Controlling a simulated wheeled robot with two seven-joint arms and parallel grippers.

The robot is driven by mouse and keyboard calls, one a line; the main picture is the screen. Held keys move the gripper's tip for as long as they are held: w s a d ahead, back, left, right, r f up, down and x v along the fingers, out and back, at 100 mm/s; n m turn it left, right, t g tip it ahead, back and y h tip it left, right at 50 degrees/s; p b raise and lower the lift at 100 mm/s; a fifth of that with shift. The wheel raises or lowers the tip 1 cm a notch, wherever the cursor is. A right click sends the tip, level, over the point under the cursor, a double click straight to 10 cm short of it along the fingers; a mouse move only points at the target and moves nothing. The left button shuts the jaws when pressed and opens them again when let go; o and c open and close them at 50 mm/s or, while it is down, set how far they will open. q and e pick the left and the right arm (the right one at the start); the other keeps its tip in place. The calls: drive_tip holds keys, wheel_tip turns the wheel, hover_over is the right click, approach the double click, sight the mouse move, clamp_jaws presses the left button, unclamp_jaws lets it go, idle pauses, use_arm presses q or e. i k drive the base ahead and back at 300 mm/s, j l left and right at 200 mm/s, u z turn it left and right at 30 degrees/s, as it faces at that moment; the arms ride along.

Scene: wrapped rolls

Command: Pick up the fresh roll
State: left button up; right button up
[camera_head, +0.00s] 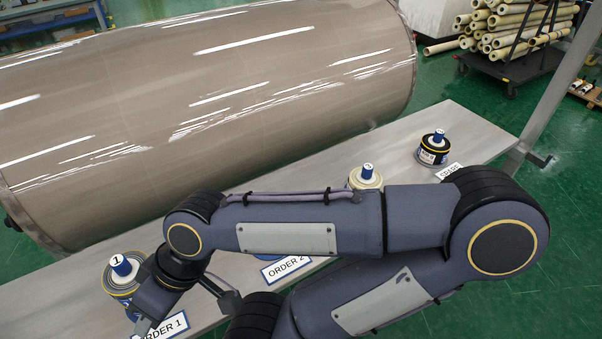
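No roll carries a label I can read as fresh. A dark roll with a yellow band and blue core plug (433,148) stands at the table's far right, by a partly hidden sign that seems to read SPARE (449,171). A pale roll with a blue plug marked 3 (365,178) stands mid-table, partly behind my arm. A roll with a plug marked 1 (121,267) stands at the left. My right gripper (142,310) is beside this roll's right side, overlapping it in view; its fingers are unclear. My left gripper is not in view.
The grey table (480,135) runs diagonally in front of a huge wrapped roll (220,90). Signs ORDER 1 (165,328) and ORDER 2 (286,270) lie along its front edge. My arm hides its middle. A cart of tubes (515,40) stands behind.

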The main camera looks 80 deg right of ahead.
sight(364, 177)
drive_tip(key=z, duration=3.25)
drive_tip(key=u, duration=0.45)
drive_tip(key=l+u, duration=0.1)
drive_tip(key=u, duration=0.3)
drive_tip(key=i+l+u, duration=0.1)
drive_tip(key=u, duration=0.3)
drive_tip(key=l+u, duration=0.2)
drive_tip(key=u, duration=0.15)
drive_tip(key=l+u, duration=0.15)
drive_tip(key=u, duration=0.25)
drive_tip(key=l+u, duration=0.2)
drive_tip(key=l, duration=0.15)
drive_tip(key=k+l+u, duration=0.2)
drive_tip(key=l, duration=0.15)
drive_tip(key=k+l+u, duration=0.2)
drive_tip(key=l, duration=0.15)
drive_tip(key=k+l, duration=0.1)
drive_tip(key=l, duration=0.45)
